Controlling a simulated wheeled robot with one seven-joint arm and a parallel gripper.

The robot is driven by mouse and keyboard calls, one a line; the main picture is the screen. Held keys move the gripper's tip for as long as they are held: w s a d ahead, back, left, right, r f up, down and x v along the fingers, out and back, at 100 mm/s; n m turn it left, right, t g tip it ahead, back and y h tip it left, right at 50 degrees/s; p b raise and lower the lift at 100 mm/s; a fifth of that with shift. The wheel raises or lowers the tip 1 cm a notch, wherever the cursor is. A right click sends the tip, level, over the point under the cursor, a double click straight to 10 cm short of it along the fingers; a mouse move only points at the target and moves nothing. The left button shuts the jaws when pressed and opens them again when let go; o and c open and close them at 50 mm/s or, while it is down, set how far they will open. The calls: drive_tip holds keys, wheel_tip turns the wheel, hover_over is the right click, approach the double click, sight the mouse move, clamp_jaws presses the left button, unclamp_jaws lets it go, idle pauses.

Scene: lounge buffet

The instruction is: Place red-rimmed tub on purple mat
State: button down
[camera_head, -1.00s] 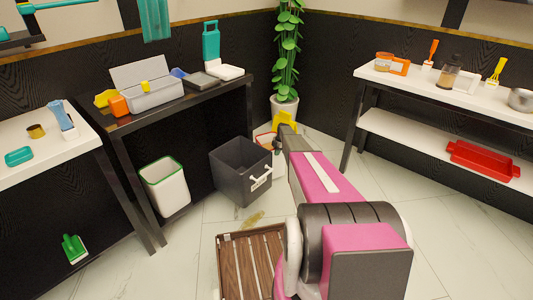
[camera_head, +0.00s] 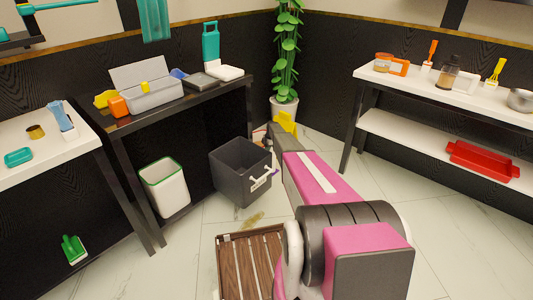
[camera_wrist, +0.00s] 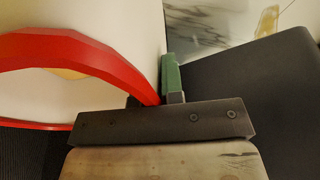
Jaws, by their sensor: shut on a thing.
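The red-rimmed tub shows large at the left of the wrist view, with its curved red rim (camera_wrist: 85,45) and pale wall. My gripper (camera_wrist: 155,80) is shut on the tub's rim, with one green-tipped finger beside the wall; the other finger is mostly hidden. In the head view, my arm hides most of the gripper. A small part of the tub (camera_head: 258,138) shows just past the grey bin, left of my arm. I cannot make out the purple mat; only a tiny purple spot shows beside the grey bin's handle.
The dark grey bin (camera_head: 240,180) stands on the floor close left of my arm. A white green-rimmed bin (camera_head: 165,192) is under the black table (camera_head: 120,124). A potted plant (camera_head: 285,108) stands behind. A white shelf table (camera_head: 415,85) is at right. Pale floor is open between.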

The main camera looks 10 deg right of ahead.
drive_tip(key=shift+f, duration=1.15)
drive_tip(key=c, duration=1.2)
unclamp_jaws()
drive_tip(key=shift+c, duration=0.2)
drive_tip(key=v, duration=1.2)
drive_tip(key=shift+d, duration=0.1)
